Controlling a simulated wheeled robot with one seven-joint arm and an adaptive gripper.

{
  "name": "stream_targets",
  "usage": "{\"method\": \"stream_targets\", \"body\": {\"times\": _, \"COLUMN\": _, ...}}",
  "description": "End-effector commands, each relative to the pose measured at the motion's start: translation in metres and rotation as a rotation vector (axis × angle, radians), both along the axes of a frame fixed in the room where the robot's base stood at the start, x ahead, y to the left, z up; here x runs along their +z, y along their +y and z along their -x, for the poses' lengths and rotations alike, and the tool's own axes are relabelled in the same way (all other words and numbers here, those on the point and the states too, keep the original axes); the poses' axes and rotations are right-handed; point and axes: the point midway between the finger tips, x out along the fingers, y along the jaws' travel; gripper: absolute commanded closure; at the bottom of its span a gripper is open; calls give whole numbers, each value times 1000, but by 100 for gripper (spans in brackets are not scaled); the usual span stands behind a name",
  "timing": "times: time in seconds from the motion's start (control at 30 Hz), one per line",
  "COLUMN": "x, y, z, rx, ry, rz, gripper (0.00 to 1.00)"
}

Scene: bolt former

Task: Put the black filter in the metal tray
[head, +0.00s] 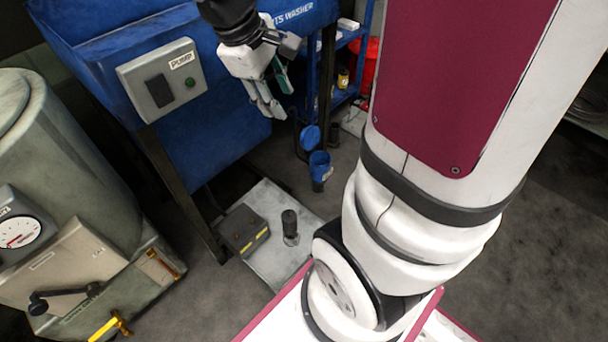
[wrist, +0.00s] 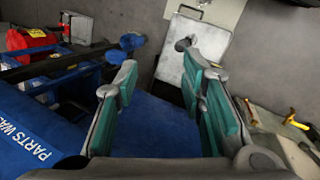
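My gripper (head: 277,97) hangs in front of the blue parts washer in the head view. Its teal-padded fingers stand apart with nothing seen between them, also in the wrist view (wrist: 158,78). An upright black cylinder (head: 290,221), which looks like the black filter, stands on a flat light-grey metal surface (head: 277,263), low down and below my gripper. That surface may be the metal tray; I cannot tell whether it has a rim. A dark box (head: 243,231) sits on it left of the cylinder.
The blue parts washer (head: 190,142) with its pump switch box (head: 163,80) stands beside my gripper. A blue cup-like part (head: 320,166) is low at its right. A large grey tank (head: 65,150) with a gauge and yellow-handled valve (head: 110,326) is at left. My arm covers the right.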

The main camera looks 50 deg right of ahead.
Motion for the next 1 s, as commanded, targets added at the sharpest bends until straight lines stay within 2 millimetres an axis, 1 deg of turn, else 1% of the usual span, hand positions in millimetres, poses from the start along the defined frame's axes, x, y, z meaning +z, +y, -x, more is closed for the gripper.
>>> {"method": "stream_targets", "body": {"times": 0.03, "x": 13, "y": 12, "z": 15, "rx": -32, "ry": -26, "rz": -13, "gripper": 63}}
{"method": "stream_targets", "body": {"times": 0.1, "x": 26, "y": 29, "z": 38, "rx": -80, "ry": -50, "rz": -39, "gripper": 63}}
{"method": "stream_targets", "body": {"times": 0.17, "x": 34, "y": 44, "z": 58, "rx": -119, "ry": -67, "rz": -68, "gripper": 63}}
{"method": "stream_targets", "body": {"times": 0.2, "x": 39, "y": 53, "z": 72, "rx": -144, "ry": -79, "rz": -88, "gripper": 63}}
{"method": "stream_targets", "body": {"times": 0.27, "x": 44, "y": 67, "z": 92, "rx": -179, "ry": -95, "rz": -123, "gripper": 63}}
{"method": "stream_targets", "body": {"times": 0.3, "x": 47, "y": 76, "z": 106, "rx": -200, "ry": -105, "rz": -149, "gripper": 63}}
{"method": "stream_targets", "body": {"times": 0.4, "x": 51, "y": 98, "z": 138, "rx": -244, "ry": -120, "rz": -214, "gripper": 63}}
{"method": "stream_targets", "body": {"times": 0.5, "x": 51, "y": 115, "z": 165, "rx": -276, "ry": -129, "rz": -273, "gripper": 63}}
{"method": "stream_targets", "body": {"times": 0.6, "x": 50, "y": 127, "z": 183, "rx": -294, "ry": -130, "rz": -318, "gripper": 63}}
{"method": "stream_targets", "body": {"times": 0.7, "x": 49, "y": 134, "z": 194, "rx": -304, "ry": -130, "rz": -345, "gripper": 63}}
{"method": "stream_targets", "body": {"times": 0.8, "x": 48, "y": 136, "z": 198, "rx": -308, "ry": -127, "rz": -355, "gripper": 63}}
{"method": "stream_targets", "body": {"times": 1.0, "x": 49, "y": 136, "z": 198, "rx": -308, "ry": -127, "rz": -355, "gripper": 63}}
